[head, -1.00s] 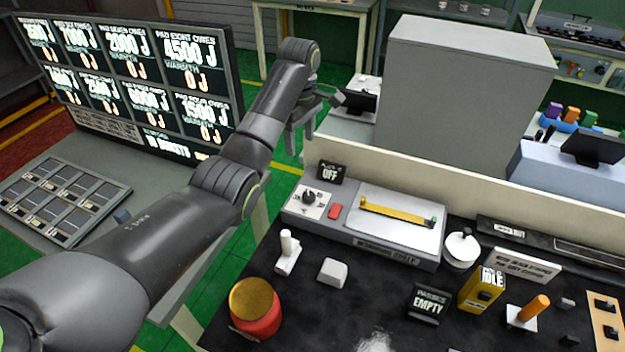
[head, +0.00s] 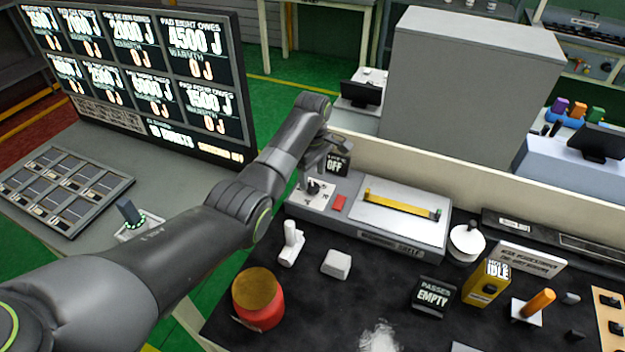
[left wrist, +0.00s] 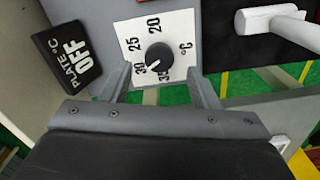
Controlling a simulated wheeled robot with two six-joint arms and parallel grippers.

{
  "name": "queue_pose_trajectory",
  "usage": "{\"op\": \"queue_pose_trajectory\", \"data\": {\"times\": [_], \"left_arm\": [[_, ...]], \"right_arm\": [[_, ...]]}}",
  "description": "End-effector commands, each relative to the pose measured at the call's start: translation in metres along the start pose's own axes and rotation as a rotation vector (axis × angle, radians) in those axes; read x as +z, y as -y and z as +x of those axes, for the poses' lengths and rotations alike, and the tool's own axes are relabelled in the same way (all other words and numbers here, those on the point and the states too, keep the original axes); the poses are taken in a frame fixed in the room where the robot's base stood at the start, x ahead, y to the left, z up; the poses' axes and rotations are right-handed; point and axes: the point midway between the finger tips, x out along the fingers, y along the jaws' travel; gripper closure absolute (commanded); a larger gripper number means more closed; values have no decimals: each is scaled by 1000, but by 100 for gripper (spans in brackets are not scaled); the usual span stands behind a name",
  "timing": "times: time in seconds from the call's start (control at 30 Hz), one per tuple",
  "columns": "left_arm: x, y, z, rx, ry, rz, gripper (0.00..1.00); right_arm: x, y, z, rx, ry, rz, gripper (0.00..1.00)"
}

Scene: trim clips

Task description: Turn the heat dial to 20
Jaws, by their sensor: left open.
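The heat dial (left wrist: 160,57) is a black round knob on a white scale card (left wrist: 181,30) marked 20, 25, 30 and 35 °C. Its white pointer line seems to face the 30 side. In the head view the dial (head: 314,187) is on the left end of the grey warming unit (head: 350,222). A black sign (left wrist: 66,55) beside it reads PLATE °C OFF. My left gripper (left wrist: 161,80) is open and empty, its fingers on either side of the dial in the wrist view. In the head view my left gripper (head: 314,165) hangs just above the dial. My right gripper is out of view.
A red button (head: 338,202) and a plate with a yellow strip (head: 402,206) lie right of the dial. A white-handled piece (head: 290,243), a white block (head: 336,264) and a red jar (head: 258,305) stand in front. A cream wall (head: 480,180) runs behind.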

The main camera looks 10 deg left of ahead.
Motion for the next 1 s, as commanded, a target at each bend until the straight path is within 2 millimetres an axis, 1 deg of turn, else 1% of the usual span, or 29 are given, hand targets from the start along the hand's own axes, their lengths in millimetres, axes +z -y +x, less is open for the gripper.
{"op": "queue_pose_trajectory", "data": {"times": [0.03,0.1,0.23,0.4,0.63,0.67,0.9,1.0], "left_arm": [[1,1,9,-4,1,1,45],[0,0,18,-2,1,1,45],[0,0,30,-1,1,1,45],[0,0,35,1,0,1,45],[0,0,36,0,0,1,45],[0,0,36,0,0,1,48],[0,0,35,0,0,1,79],[0,0,35,0,0,1,90]], "right_arm": [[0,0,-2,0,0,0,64],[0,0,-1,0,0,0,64],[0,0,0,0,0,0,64],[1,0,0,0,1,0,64],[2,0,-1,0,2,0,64],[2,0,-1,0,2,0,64],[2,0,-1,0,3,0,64],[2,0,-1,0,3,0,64]]}}
